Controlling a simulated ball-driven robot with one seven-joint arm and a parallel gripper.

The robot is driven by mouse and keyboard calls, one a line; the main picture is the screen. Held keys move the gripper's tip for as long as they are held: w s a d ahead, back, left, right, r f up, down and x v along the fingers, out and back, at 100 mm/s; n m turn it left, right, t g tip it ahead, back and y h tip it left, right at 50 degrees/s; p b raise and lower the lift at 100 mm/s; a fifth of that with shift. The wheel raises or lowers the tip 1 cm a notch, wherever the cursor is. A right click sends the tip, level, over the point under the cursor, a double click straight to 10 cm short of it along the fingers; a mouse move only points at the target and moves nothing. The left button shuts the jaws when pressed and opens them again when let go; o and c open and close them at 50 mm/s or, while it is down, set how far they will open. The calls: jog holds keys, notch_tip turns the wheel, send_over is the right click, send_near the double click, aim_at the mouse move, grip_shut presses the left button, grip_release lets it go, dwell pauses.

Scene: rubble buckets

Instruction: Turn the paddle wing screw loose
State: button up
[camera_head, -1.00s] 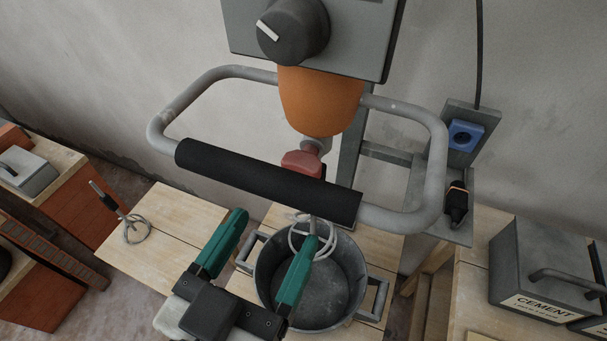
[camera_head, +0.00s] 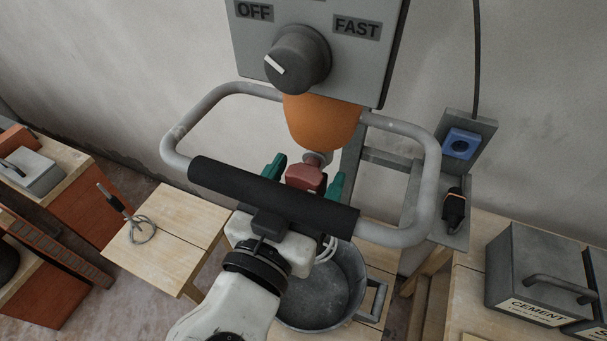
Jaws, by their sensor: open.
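The red wing screw (camera_head: 306,178) sits below the mixer's orange housing (camera_head: 323,122), on the grey shaft collar. Its lower part is hidden behind the mixer's black handle grip (camera_head: 272,197). My gripper (camera_head: 305,176) is open, with one green finger to the left of the screw and one to the right. The fingers' lower parts are hidden behind the handle grip. I cannot tell whether either finger touches the screw. The whisk-like paddle (camera_head: 328,249) hangs below, mostly hidden by the grip and my wrist, over the grey bucket (camera_head: 352,270).
The grey tube handle (camera_head: 430,180) loops around the screw area. The control box (camera_head: 345,40) with its knob is above. A blue socket (camera_head: 460,144) and a black plug (camera_head: 454,209) are at right. A cement box (camera_head: 530,275) stands at lower right. Another paddle (camera_head: 138,229) lies on the left bench.

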jog(key=c, duration=1)
jog(key=shift+o, duration=0.2)
jog(key=shift+d+n+p, duration=0.1)
jog(key=shift+n+p, duration=0.8)
jog(key=shift+n, duration=2.1)
jog(key=o, duration=1)
jog(key=shift+c, duration=0.2)
